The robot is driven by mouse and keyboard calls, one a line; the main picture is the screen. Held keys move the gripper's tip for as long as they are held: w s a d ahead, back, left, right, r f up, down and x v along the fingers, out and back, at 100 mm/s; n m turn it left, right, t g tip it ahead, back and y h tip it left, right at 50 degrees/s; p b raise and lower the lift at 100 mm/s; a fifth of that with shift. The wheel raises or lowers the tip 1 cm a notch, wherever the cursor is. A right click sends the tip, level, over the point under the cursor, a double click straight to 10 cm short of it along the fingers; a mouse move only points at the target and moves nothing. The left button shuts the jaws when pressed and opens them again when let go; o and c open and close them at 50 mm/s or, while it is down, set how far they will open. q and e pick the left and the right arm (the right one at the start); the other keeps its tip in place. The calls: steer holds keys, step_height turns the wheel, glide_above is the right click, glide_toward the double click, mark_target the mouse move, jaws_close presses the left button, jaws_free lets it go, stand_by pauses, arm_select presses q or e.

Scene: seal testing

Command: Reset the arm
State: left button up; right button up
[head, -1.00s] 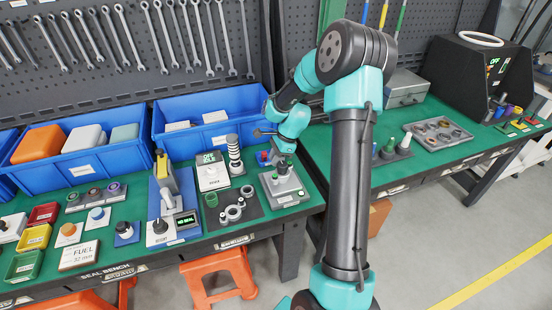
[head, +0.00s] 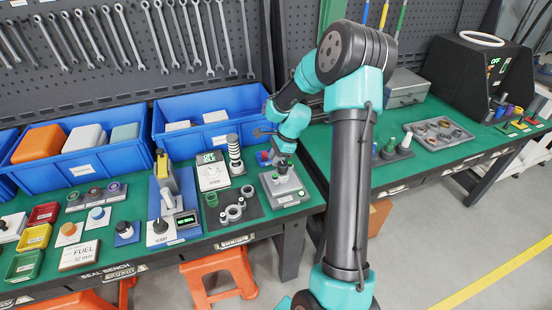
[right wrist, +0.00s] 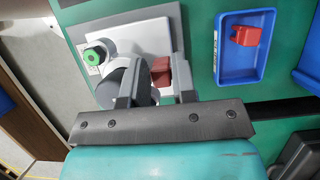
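My right arm reaches over the bench in the head view, and its gripper (head: 283,161) points down at a small grey device (head: 287,186) with a green button. In the right wrist view the device (right wrist: 125,40) and its green knob (right wrist: 93,57) lie just beyond the fingers. My right gripper (right wrist: 160,88) has its two fingers apart. A red block (right wrist: 160,72) shows in the gap between them; I cannot tell whether they touch it. A dark round part is partly hidden behind one finger. My left gripper is not in view.
A small blue tray (right wrist: 241,72) with a red piece (right wrist: 245,35) lies beside the device. A dark mat (head: 243,219) with grey rings, a striped column (head: 235,155) and a display reading NO SEAL (head: 186,220) stand to the left. Blue bins (head: 207,137) line the back.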

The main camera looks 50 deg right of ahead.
steer(key=shift+s+a, duration=0.15)
steer(key=shift+s, duration=0.05)
steer(key=shift+o, duration=0.7)
steer(key=shift+r, duration=2.35)
steer(key=shift+w+r, duration=0.1)
steer(key=shift+r, duration=1.1)
steer(key=shift+f, duration=0.1)
steer(key=c, duration=0.4)
steer(key=shift+s+d+f+n+g+h, duration=0.1)
steer(key=shift+s+d+n+g+h, duration=0.1)
steer(key=shift+n+g+h, duration=0.3)
steer(key=shift+s+d+n+g+h, duration=0.1)
steer(key=shift+s+n+h, duration=0.1)
steer(key=shift+n, duration=0.5)
steer(key=c, duration=0.5)
steer(key=shift+d+n+g+h, duration=0.1)
steer(key=shift+n+g+h, duration=0.2)
steer(key=shift+n+h, duration=0.45)
jaws_close()
steer(key=shift+w+d+r+n+h, duration=0.15)
steer(key=shift+n+h, duration=0.3)
steer(key=shift+n, duration=0.6)
